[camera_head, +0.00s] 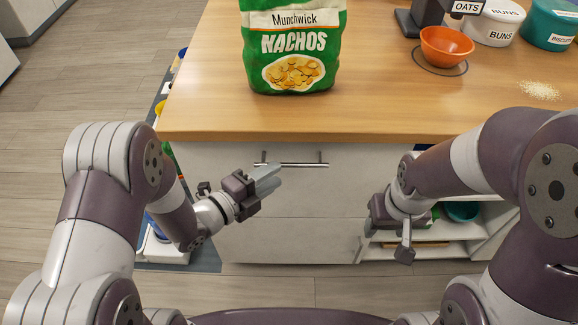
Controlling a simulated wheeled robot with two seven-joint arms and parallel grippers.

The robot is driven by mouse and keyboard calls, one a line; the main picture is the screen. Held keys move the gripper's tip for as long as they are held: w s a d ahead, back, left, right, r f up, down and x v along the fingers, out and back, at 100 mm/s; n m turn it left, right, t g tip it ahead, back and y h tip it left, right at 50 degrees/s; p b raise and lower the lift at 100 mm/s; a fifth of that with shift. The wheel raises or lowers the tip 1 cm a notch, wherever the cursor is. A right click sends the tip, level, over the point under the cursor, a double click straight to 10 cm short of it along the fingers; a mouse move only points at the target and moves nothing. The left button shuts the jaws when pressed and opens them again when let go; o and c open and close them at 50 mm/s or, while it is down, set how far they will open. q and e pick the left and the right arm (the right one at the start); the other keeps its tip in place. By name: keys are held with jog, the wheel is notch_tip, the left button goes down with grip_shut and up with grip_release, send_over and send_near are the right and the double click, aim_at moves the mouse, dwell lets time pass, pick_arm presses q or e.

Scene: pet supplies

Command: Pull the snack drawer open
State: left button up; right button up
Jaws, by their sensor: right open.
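The snack drawer (225,160) is the pale upper front of the cabinet under the wooden counter. It looks shut, with no gap showing. Its metal bar handle (300,164) runs level near the top of the front. My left gripper (275,177) points right, with its pale fingertips just below the left half of the handle in the picture. The fingers lie close together, and whether they touch the handle is unclear. My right gripper (404,252) points down, open, to the right of the drawer front, before the open shelves.
A green Nachos bag (293,45) stands on the counter (205,105). An orange bowl (446,46) and tubs, including a white Buns tub (494,25), stand at the back right. Open shelves (425,255) are right of the drawer. Floor is free at left.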

aim_at(289, 164)
pick_arm(q)
jog(key=x, duration=0.6)
jog(key=shift+w, duration=0.1)
grip_shut()
